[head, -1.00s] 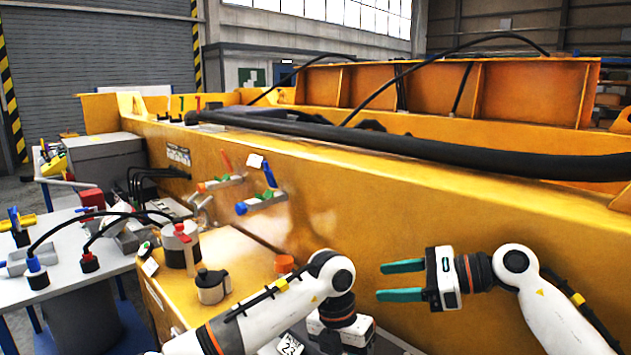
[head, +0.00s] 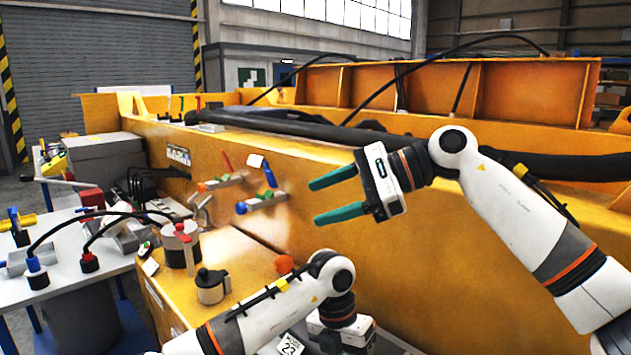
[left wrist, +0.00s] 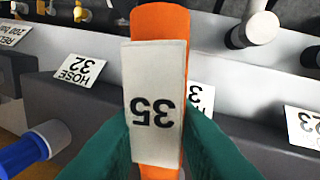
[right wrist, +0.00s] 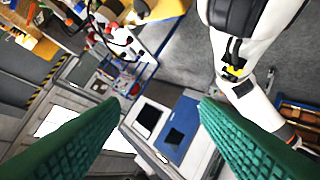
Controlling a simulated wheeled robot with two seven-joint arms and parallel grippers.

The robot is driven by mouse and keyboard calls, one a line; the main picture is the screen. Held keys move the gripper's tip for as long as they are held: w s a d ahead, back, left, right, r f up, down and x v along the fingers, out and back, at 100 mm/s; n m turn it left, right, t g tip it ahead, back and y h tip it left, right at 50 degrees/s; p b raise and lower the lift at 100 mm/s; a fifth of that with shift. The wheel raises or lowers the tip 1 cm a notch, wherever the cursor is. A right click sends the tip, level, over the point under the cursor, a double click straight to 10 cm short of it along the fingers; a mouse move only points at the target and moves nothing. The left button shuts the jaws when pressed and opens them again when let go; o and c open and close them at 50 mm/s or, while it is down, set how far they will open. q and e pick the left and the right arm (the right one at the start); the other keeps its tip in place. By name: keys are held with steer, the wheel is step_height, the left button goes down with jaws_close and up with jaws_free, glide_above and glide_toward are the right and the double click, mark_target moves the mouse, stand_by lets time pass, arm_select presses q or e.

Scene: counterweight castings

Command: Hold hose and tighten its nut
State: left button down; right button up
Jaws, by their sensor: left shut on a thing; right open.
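My left gripper (left wrist: 155,128) is shut on an orange bar-like part (left wrist: 160,22) with a white tag reading 35 (left wrist: 157,80), upside down. Whether this part is a hose or a tool I cannot tell. Behind it stands a label reading HOSE 32 (left wrist: 78,70) on a dark grey block. A blue-ended fitting (left wrist: 25,155) sticks out at lower left. My right gripper (head: 315,203) is open and empty, in front of the yellow casting wall. No nut can be made out clearly.
The yellow casting wall (head: 440,245) runs behind both arms, with thick black hoses (head: 290,125) along its top. Two clamps with red and blue handles (head: 262,200) stick out of it. A workbench (head: 75,265) is at left.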

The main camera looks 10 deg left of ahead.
steer(key=shift+s+a+r+n+h, duration=0.2)
steer(key=shift+s+a+r+n, duration=0.15)
steer(key=shift+a+r, duration=0.3)
steer(key=shift+s+a+r+n+h, duration=0.2)
steer(key=shift+a+r+n, duration=0.25)
steer(key=shift+r, duration=0.35)
arm_select(q)
steer(key=c, duration=1.1)
jaws_free()
